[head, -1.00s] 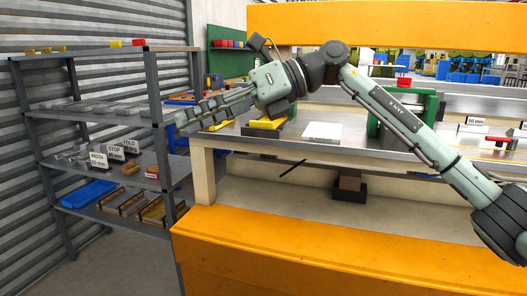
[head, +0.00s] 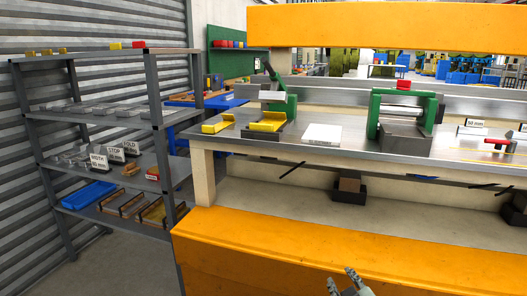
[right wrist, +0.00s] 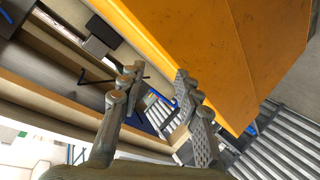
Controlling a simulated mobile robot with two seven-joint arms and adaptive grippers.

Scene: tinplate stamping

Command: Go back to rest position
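My right gripper (head: 346,281) shows only by its fingertips at the bottom edge of the head view, low in front of the orange bench front. In the right wrist view the right gripper (right wrist: 160,82) has its two fingers spread apart with nothing between them. The orange panel (right wrist: 225,50) lies beyond the fingers there. My left gripper is in neither view.
The workbench (head: 300,234) has an orange front and a metal top. On it are yellow blocks (head: 268,121), a white plate (head: 322,133) and a green-framed roller machine (head: 403,118). A grey shelf rack (head: 150,121) stands at the left, with floor clear before it.

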